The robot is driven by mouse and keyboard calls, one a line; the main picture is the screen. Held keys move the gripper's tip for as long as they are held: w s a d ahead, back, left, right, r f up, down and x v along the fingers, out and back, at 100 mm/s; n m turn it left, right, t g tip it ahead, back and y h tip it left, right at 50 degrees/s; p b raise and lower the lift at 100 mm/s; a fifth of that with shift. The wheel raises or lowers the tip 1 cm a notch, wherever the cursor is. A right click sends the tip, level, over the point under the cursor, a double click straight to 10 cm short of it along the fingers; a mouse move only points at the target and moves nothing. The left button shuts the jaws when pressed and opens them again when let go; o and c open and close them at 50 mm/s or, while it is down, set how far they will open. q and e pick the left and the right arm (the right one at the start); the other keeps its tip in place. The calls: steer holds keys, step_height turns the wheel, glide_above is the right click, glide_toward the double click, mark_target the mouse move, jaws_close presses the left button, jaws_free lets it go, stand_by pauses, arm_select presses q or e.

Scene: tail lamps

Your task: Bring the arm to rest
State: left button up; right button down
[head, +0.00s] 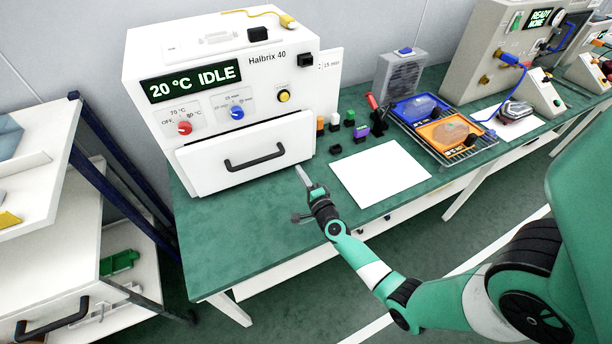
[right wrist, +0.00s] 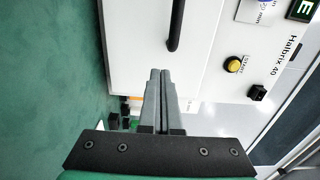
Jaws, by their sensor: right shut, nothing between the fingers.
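My right gripper (head: 302,176) is just in front of the white oven marked Halbrix 40 (head: 215,165), near the lower right of its closed drawer front. In the right wrist view its two fingers (right wrist: 159,74) are together with nothing between them, pointing toward the black drawer handle (right wrist: 175,25). The handle also shows in the head view (head: 254,158), apart from the fingers. The oven display (head: 194,82) reads 20 °C IDLE. My left gripper is in neither view.
A white sheet (head: 381,174) lies on the green bench right of the gripper. Beyond it are small coloured blocks (head: 349,118), a rack with a blue tray (head: 421,107) and an orange tray (head: 449,133). A grey tester (head: 497,60) stands at back right. White shelving (head: 60,235) is at left.

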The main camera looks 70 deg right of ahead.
steer(key=shift+v, duration=1.75)
